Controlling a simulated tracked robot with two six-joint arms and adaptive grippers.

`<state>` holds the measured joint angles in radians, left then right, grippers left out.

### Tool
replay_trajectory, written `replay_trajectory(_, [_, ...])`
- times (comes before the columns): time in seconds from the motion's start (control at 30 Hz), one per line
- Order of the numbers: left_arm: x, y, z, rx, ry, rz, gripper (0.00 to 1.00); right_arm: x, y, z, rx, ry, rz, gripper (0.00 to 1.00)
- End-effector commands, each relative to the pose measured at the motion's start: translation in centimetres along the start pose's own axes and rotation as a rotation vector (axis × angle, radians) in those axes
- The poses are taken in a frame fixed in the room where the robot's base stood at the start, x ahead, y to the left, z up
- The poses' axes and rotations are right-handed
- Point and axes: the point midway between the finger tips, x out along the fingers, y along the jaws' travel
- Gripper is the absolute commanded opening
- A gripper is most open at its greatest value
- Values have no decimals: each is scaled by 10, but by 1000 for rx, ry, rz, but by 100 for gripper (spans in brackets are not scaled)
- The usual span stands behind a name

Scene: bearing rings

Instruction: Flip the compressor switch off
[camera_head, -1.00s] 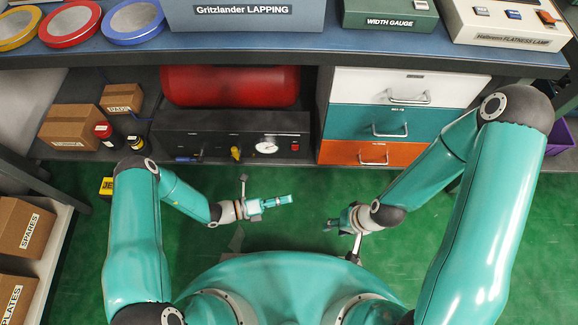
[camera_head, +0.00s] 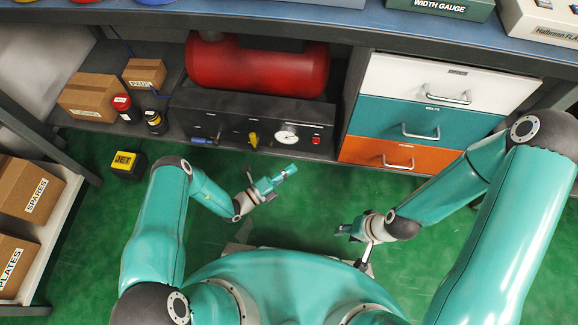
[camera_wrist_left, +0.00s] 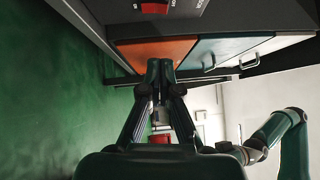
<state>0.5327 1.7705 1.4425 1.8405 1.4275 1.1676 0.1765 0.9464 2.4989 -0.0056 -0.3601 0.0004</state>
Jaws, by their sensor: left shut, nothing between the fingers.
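The compressor's red tank (camera_head: 258,68) lies on the low shelf under the bench. Its black front panel (camera_head: 232,128) carries a blue handle, a yellow handle, a white gauge and a small red switch (camera_head: 316,140) at the right end. The red switch also shows at the top of the left wrist view (camera_wrist_left: 155,8); its position is too small to read. My left gripper (camera_head: 289,170) is shut and empty, in front of and below the panel, apart from the switch. Its fingers meet in the left wrist view (camera_wrist_left: 160,68). My right gripper (camera_head: 343,231) hangs over the floor; its fingers are unclear.
A drawer unit with white, teal and orange (camera_head: 390,154) drawers stands right of the compressor. Cardboard boxes (camera_head: 90,97) and small red and black containers (camera_head: 125,108) are on the shelf at left. A yellow-and-black JET box (camera_head: 126,164) is on the floor. Green floor lies open between.

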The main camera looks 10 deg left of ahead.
Motion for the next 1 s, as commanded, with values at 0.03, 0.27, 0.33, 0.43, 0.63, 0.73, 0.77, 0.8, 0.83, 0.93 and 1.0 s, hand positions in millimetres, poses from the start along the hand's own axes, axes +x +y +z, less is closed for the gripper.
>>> replay_trajectory(0.03, [10, 1, -2, 2, 6, -2, 0, 3, 1, 0, 0, 0, 0, 40])
replay_trajectory(0.27, [57, 1, -2, 4, 7, -3, 0, 11, 4, 0, 0, 0, 0, 40])
replay_trajectory(0.33, [71, 2, -2, 4, 6, -2, 0, 14, 5, 0, 0, 0, 0, 40])
replay_trajectory(0.43, [86, 2, 6, 5, 1, -3, 0, 20, 7, 0, 0, 0, 0, 40])
replay_trajectory(0.63, [102, 1, 23, 3, 2, -1, 0, 26, 9, 0, 0, 0, 0, 40])
replay_trajectory(0.73, [106, 1, 26, 2, 2, 0, 0, 27, 10, 0, 0, 0, 0, 40])
replay_trajectory(0.77, [106, 0, 27, 1, 1, 0, 0, 27, 10, 0, 0, 0, 0, 40])
replay_trajectory(0.8, [107, 0, 28, 1, 1, 0, 0, 27, 10, 0, 0, 0, 0, 40])
replay_trajectory(0.83, [107, 0, 28, 0, 1, 0, 0, 27, 10, 0, 0, 0, 0, 40])
replay_trajectory(0.93, [107, 0, 28, 0, 1, 0, 0, 26, 10, 0, 0, 0, 0, 40])
replay_trajectory(1.0, [107, 0, 28, 0, 1, 0, 0, 26, 10, 0, 0, 0, 0, 40])
